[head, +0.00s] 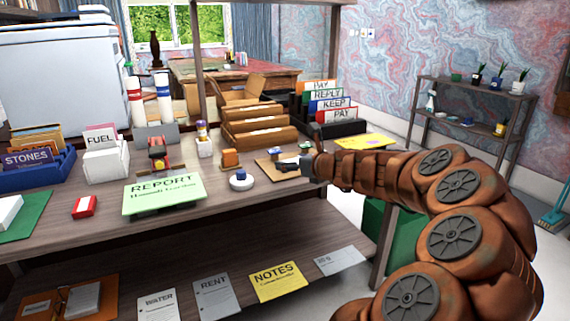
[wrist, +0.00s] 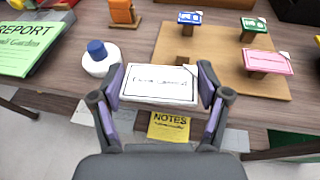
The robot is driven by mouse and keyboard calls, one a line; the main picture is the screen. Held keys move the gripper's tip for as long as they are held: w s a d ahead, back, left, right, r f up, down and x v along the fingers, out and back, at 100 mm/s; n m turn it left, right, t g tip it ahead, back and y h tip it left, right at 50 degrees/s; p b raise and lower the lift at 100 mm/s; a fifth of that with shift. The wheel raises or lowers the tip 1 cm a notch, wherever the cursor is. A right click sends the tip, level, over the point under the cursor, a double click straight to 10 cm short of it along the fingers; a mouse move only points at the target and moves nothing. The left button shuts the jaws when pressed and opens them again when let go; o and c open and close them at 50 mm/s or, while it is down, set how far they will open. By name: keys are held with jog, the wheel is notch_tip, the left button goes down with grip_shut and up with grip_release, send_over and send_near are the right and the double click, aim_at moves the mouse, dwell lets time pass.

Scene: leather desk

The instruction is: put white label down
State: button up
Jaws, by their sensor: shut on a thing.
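The white label (wrist: 160,84) is a small card with a dark border and handwriting too small to read. In the wrist view it sits between the two purple-padded fingers of my gripper (wrist: 162,92), which is shut on its left and right sides. The label is near the desk's front edge, in front of a wooden board (wrist: 199,75). I cannot tell whether it touches the desk. The board carries a blue label (wrist: 190,17), a green label (wrist: 254,24) and a pink label (wrist: 267,62) on small blocks. In the head view my gripper (head: 300,168) hides the white label.
A round white item with a blue knob (wrist: 98,60) stands just left of my gripper. The green REPORT sheet (head: 163,193) lies further left, and a small orange-brown block (head: 230,158) stands behind. A yellow NOTES booklet (head: 277,281) lies on the lower shelf.

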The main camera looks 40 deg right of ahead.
jog(key=w+d, duration=0.1)
jog(key=w, duration=0.1)
jog(key=w+d, duration=0.1)
jog(key=w, duration=0.1)
jog(key=w+d+b, duration=0.1)
jog(key=w+d, duration=0.1)
jog(key=shift+w+f, duration=0.25)
jog(key=shift+f, duration=0.15)
jog(key=shift+w+d+f+b, duration=0.2)
jog(key=shift+w+d, duration=0.1)
jog(key=shift+w, duration=0.15)
jog(key=shift+w+d+f+b, duration=0.15)
jog(key=shift+w+d, duration=0.1)
jog(key=shift+w, duration=0.2)
jog(key=shift+s+f+b, duration=0.1)
jog(key=shift+f+b, duration=0.2)
jog(key=shift+f, duration=1)
jog(key=shift+a+f, duration=0.1)
jog(key=o, duration=0.7)
jog(key=shift+f+b, duration=0.3)
jog(key=shift+b, duration=0.55)
jog(key=shift+p+v, duration=1.55)
jog(key=shift+v, duration=2.4)
jog(key=shift+f, duration=0.2)
